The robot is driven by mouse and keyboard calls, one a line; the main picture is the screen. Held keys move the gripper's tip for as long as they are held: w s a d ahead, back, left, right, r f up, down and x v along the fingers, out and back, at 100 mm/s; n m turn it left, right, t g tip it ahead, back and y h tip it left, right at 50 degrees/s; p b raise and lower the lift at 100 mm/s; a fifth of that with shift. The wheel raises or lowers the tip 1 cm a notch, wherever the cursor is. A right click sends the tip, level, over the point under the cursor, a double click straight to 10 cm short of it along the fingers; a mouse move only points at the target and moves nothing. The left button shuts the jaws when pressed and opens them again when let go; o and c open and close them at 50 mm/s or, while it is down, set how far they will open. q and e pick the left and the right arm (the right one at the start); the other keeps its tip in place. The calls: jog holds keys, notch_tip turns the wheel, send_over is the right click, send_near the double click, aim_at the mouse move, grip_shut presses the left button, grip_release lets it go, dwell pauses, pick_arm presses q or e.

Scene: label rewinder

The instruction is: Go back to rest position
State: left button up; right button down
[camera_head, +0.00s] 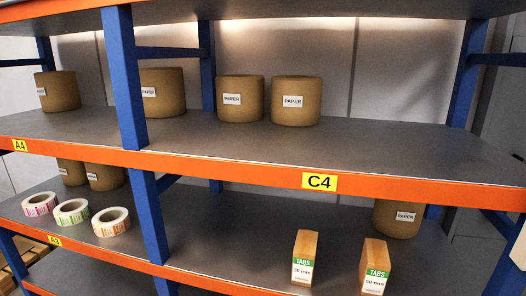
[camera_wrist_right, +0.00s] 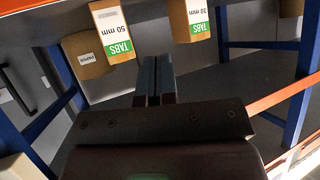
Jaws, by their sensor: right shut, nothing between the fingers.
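My right gripper (camera_wrist_right: 154,82) is in the right wrist view, its two fingers together with nothing between them. It points toward a shelf with two TABS boxes, and both boxes are apart from the fingers. One box, marked 50 mm (camera_wrist_right: 113,36), is at the left of the fingers and the other (camera_wrist_right: 190,20) is at the upper right. In the head view the two TABS boxes (camera_head: 305,257) and (camera_head: 375,266) stand upright on the lower shelf. Neither of my grippers shows in the head view, and the left one shows nowhere.
An orange and blue rack (camera_head: 230,173) fills the head view. Its C4 shelf (camera_head: 400,150) holds brown paper rolls (camera_head: 240,98) toward the left and is bare at the right. Label rolls (camera_head: 72,212) lie at the lower left. Another paper roll (camera_head: 397,218) stands behind the boxes.

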jog(key=s+d+f+g+h, duration=0.1)
jog(key=s+d+f+g, duration=0.15)
jog(key=s, duration=0.35)
jog(key=s+d+f+m+g+h, duration=0.1)
jog(key=s+f+g, duration=0.25)
jog(key=s, duration=0.25)
jog(key=s+d+f+g+h, duration=0.1)
jog(key=s+d+f+g, duration=0.1)
jog(key=s+f, duration=0.3)
jog(key=w+f+t, duration=0.6)
jog(key=f+t, duration=0.2)
jog(key=f, duration=0.1)
jog(key=shift+d+n+y, duration=0.2)
jog(key=shift+n+y, duration=0.1)
jog(key=shift+n, duration=0.1)
jog(key=shift+f, duration=0.1)
jog(key=shift+w+a, duration=0.1)
